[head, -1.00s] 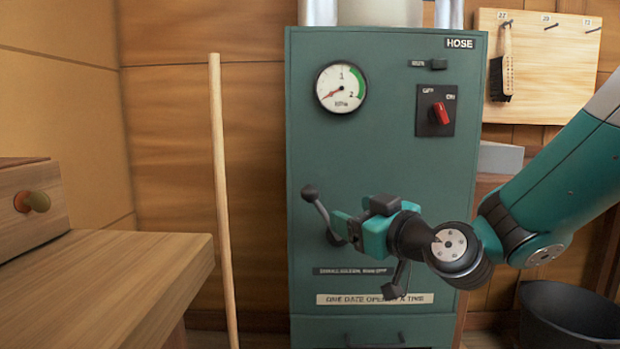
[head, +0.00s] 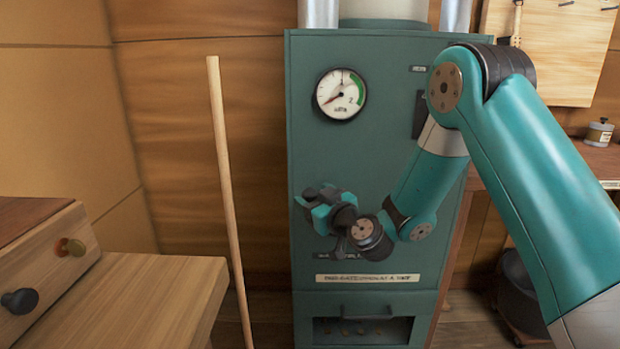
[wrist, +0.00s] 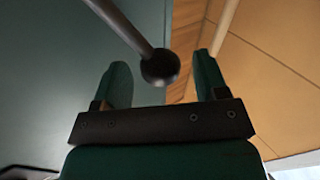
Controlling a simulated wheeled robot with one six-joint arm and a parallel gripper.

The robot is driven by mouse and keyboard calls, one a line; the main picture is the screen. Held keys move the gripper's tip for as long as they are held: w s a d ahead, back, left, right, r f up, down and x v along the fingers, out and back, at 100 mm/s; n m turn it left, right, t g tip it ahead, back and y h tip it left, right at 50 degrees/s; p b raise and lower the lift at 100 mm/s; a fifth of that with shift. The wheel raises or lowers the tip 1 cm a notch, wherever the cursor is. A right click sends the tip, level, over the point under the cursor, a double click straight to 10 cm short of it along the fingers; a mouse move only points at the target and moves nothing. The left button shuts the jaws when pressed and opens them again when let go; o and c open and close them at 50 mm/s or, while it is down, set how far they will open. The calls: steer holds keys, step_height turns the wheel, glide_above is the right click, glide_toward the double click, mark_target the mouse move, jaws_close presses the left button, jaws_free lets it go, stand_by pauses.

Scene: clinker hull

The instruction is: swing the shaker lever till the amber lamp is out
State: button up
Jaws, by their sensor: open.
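The shaker lever shows in the wrist view as a dark rod ending in a round black knob (wrist: 160,68). The knob appears between the two fingers of my gripper (head: 312,207), which is open, with a gap on each side. I cannot tell how deep between the fingers it sits. In the head view my gripper is in front of the left part of the green cabinet (head: 385,160) and largely hides the lever. The round gauge (head: 341,94) has its needle at the lower left. No amber lamp can be made out; my arm covers the cabinet's upper right.
A wooden pole (head: 226,190) leans left of the cabinet. A wooden bench (head: 165,290) with knobbed drawers stands at the left front. A tray opening (head: 365,328) is low in the cabinet. A dark bucket (head: 515,285) stands at right, below a shelf with a jar (head: 599,132).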

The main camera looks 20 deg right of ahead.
steer(key=shift+p+x, duration=0.9)
steer(key=shift+x, duration=0.05)
jaws_close()
